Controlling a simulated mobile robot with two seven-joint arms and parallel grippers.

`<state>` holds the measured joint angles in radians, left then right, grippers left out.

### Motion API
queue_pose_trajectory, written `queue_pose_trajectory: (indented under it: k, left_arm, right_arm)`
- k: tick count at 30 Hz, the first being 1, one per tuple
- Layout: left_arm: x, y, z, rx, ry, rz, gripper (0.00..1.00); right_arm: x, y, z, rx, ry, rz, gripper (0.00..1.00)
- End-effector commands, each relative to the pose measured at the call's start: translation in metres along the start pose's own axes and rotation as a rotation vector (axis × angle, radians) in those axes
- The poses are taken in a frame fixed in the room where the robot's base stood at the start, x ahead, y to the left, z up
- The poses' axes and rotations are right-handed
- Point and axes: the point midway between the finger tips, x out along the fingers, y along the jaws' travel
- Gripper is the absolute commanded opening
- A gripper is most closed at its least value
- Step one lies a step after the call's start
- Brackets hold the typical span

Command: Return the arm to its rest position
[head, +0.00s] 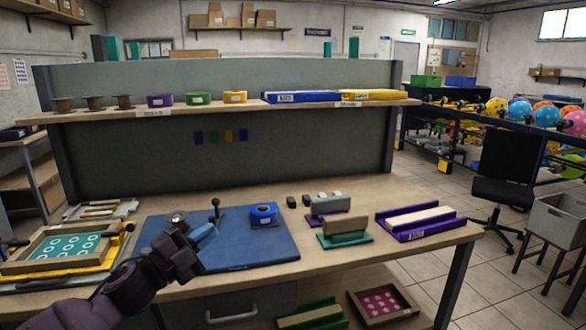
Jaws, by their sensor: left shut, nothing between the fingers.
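My left arm comes in from the lower left, and its dark gripper (205,236) is over the left part of the blue mat (262,254) on the workbench. The gripper is shut with nothing held. A small black-knobbed post (216,208) stands just beyond the fingertips, and a round metal piece (177,218) lies to the left of them. A blue ring-shaped roll (263,213) sits on the mat to the right, apart from the gripper. My right gripper is not in view.
A wooden frame with a green printed panel (70,246) lies at the bench's left. A shelf (240,108) with coloured items runs behind. A black chair (507,170) stands beyond the bench.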

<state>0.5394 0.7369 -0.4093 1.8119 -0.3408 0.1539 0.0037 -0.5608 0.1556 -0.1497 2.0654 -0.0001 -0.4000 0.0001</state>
Motion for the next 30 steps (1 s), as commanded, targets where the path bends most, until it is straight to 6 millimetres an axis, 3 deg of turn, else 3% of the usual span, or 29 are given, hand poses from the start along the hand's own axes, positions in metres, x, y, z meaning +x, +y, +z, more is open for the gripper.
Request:
queue_pose_trajectory:
  k: [6,14,21,30]
  left_arm:
    - [-0.051,0.054,0.018,-0.288,-0.288,-0.042,0.00]
    - [-0.128,0.122,0.023,-0.585,-0.585,-0.053,0.00]
    - [-0.204,0.178,0.007,-0.815,-0.806,-0.067,0.00]
    - [-0.299,0.231,-0.031,-1.011,-1.016,-0.123,0.00]
  right_arm:
    - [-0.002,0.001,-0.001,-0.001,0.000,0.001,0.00]
    - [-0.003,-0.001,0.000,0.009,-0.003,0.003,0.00]
    - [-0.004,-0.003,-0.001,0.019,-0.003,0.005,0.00]
    - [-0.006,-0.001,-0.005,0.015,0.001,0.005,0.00]
